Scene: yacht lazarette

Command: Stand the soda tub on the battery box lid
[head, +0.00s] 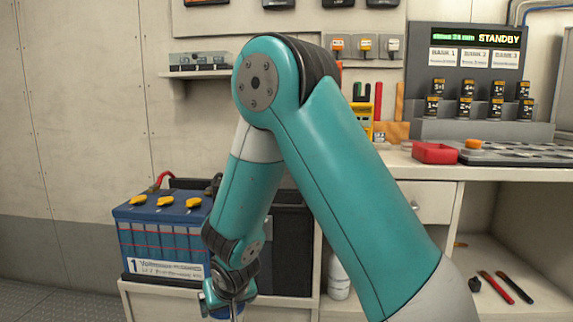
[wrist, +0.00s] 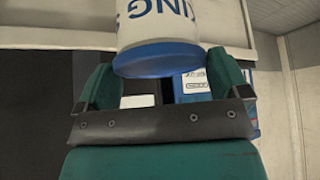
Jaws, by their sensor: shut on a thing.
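My gripper (wrist: 163,78) is shut on the soda tub (wrist: 160,40), a white tub with blue lettering ending in "KING" and a blue band at its lower end. The tub sits between the two teal fingers in the wrist view, its upper part cut off by the frame.
A blue battery (head: 160,238) with yellow caps stands left of the black box on a low bench. A white bottle (head: 338,278) stands to the right below the counter. Tools lie on the lower right shelf.

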